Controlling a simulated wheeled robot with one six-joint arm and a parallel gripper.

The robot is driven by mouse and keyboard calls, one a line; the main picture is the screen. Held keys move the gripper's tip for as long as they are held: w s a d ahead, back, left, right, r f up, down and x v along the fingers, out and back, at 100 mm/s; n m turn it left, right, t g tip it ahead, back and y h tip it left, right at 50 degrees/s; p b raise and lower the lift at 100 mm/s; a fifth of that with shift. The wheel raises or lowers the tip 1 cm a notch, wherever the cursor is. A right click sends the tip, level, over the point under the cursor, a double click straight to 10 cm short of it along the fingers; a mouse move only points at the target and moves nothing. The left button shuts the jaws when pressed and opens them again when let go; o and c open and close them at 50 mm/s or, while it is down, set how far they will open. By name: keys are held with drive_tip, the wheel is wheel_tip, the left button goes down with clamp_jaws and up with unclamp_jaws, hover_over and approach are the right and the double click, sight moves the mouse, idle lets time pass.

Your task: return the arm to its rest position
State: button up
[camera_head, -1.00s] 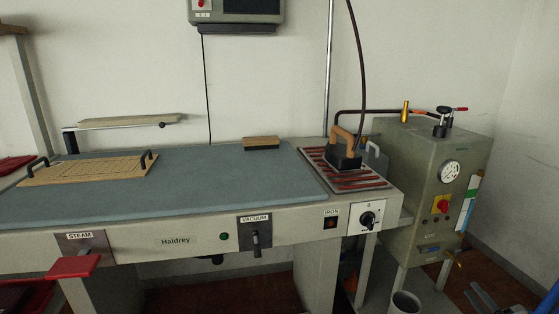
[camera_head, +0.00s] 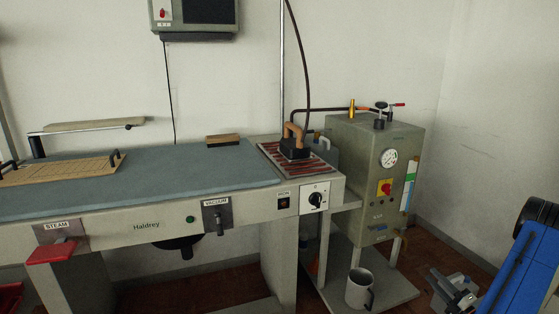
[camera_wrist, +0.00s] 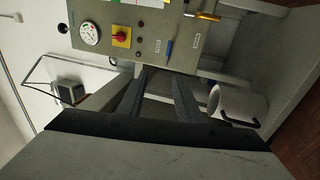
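My blue arm (camera_head: 522,268) stands at the right edge of the head view, folded, with its lower part cut off by the frame. A grey end piece, which looks like my gripper (camera_head: 452,292), is low at the bottom right, above the floor and apart from the bench. In the wrist view my gripper's two dark fingers (camera_wrist: 158,84) are spread with a gap between them. Nothing is held between them. The grey boiler (camera_wrist: 150,30) shows turned on its side beyond the fingers, with its gauge and red button.
The boiler (camera_head: 372,185) stands on a low shelf (camera_head: 398,283) beside the pressing bench (camera_head: 130,229). A white mug (camera_head: 360,288) stands on that shelf, left of my gripper. The iron (camera_head: 294,150) rests on its striped pad. Floor is clear behind the arm.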

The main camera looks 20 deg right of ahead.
drive_tip(key=w+a+r+n+g+y, duration=0.25)
drive_tip(key=a+r+n, duration=0.35)
drive_tip(key=a, duration=0.3)
drive_tip(key=w+a+r+n+g+y, duration=0.2)
drive_tip(key=a+r+n+g+y, duration=0.25)
drive_tip(key=a, duration=0.35)
drive_tip(key=w+a+r+n+g+y, duration=0.2)
drive_tip(key=a+r+n+y, duration=0.1)
drive_tip(key=a+r+n, duration=0.5)
drive_tip(key=s+a+r+n+g, duration=0.3)
drive_tip(key=a+n+g, duration=0.2)
drive_tip(key=a, duration=0.7)
drive_tip(key=s+a+r+n+g+h, duration=0.4)
drive_tip(key=s+a+r+n+g, duration=0.1)
drive_tip(key=s+a+n, duration=0.75)
drive_tip(key=s+a+r+n+t+h, duration=0.1)
drive_tip(key=s+r+n+t+h, duration=0.1)
drive_tip(key=s+n+h, duration=0.2)
drive_tip(key=s+a+r+n+t+h, duration=0.1)
drive_tip(key=s+r+n+h, duration=0.2)
drive_tip(key=s+n, duration=0.6)
drive_tip(key=shift+s+r+n+t+h, duration=0.35)
drive_tip(key=shift+n+h, duration=0.35)
drive_tip(key=shift+n, duration=1)
drive_tip(key=shift+f, duration=0.1)
drive_tip(key=shift+c, duration=0.3)
